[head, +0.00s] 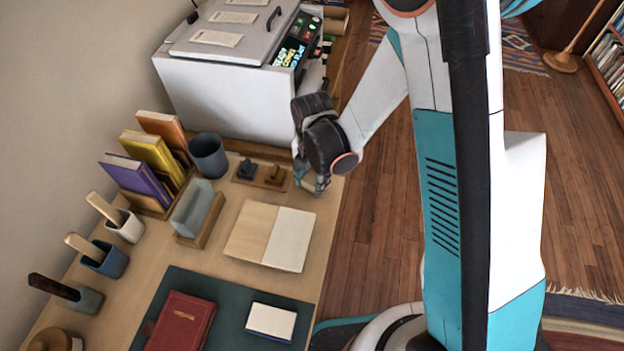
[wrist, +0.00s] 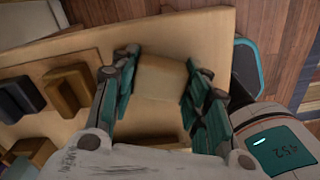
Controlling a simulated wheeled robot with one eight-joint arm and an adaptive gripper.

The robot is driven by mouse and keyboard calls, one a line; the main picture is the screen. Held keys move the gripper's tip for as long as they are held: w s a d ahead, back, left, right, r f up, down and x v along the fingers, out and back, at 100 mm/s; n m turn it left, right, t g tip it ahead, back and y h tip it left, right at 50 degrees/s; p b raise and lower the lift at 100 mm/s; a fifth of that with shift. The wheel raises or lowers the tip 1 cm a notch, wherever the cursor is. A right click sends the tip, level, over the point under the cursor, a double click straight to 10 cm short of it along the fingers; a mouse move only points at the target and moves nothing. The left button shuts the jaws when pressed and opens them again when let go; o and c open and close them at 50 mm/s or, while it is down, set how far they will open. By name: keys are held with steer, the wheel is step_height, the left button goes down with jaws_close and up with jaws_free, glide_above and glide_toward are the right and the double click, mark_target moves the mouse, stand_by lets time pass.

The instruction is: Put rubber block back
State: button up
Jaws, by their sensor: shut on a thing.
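My gripper (head: 312,182) is at the right edge of the desk, just right of a small wooden tray (head: 260,184). In the wrist view my gripper (wrist: 160,88) has its teal-sided fingers closed on a pale tan block, the rubber block (wrist: 160,77). The block sits between the fingers over the desk top; I cannot tell if it touches the desk. The tray holds a dark block (head: 246,168) and a brown block (head: 273,173). In the wrist view these stand to the left as a dark block (wrist: 18,97) and a brown block (wrist: 68,88). In the head view the held block is mostly hidden.
A large grey machine (head: 225,95) stands behind the tray. A dark cup (head: 208,155) and a rack of books (head: 150,160) are to the left. An open pale book (head: 268,235) lies in front. The desk's right edge drops to the wooden floor (head: 375,215).

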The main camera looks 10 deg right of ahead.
mark_target(312, 179)
steer(key=shift+f, duration=0.1)
steer(key=shift+f, duration=0.15)
steer(key=o, duration=1)
steer(key=shift+o, duration=0.2)
steer(key=shift+r, duration=0.25)
step_height(312, 179, up, 12)
steer(key=p, duration=0.5)
